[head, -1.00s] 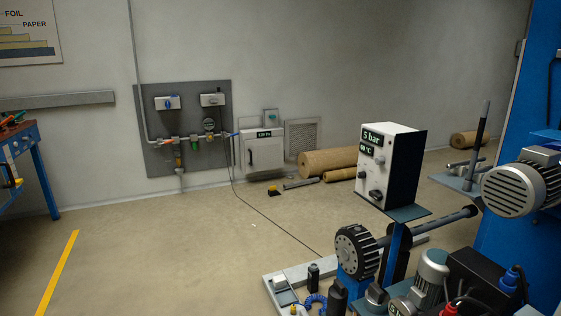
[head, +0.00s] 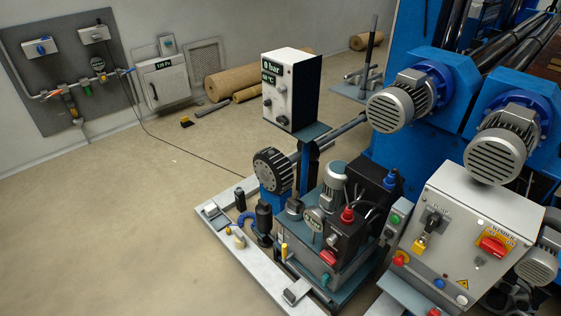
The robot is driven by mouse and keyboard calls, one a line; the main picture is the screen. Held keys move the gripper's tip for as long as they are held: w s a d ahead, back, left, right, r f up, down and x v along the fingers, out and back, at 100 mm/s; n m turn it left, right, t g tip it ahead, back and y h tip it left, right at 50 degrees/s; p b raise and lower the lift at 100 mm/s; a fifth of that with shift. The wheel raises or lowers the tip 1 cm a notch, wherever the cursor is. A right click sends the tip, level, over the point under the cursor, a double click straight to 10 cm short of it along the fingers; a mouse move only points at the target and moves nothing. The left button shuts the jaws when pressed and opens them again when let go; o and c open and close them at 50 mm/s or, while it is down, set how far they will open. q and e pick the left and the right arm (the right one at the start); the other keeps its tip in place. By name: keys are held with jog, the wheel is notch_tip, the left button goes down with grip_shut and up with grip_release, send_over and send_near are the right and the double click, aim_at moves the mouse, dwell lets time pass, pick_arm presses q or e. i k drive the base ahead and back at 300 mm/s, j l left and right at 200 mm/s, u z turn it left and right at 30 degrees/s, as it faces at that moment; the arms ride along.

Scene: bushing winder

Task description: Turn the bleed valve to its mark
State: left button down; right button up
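I cannot tell for certain which part is the bleed valve, and no mark is legible at this distance. A small hydraulic unit (head: 318,262) stands right of centre, with a red-capped part (head: 347,215), a blue-capped part (head: 390,180) and a small yellow upright part (head: 284,250). A white control box (head: 291,90) above it has a display whose top line seems to read 0 bar. The grey wall panel (head: 62,75) at the upper left carries pipes and several coloured valve handles, including an orange one (head: 53,94). Neither gripper is in view.
A grey cabinet (head: 465,235) with a red switch stands at the lower right. Blue machine frames with grey motors (head: 398,106) fill the right side. Brown rolls (head: 228,83) lie by the wall. A cable crosses the floor; the left floor is clear.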

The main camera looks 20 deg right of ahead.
aim_at(327, 255)
jog(key=k+j+z, duration=0.1)
jog(key=j+z, duration=0.3)
jog(key=k+j+z, duration=0.15)
jog(key=j+z, duration=0.25)
jog(key=k+j+z, duration=0.15)
jog(key=z, duration=0.2)
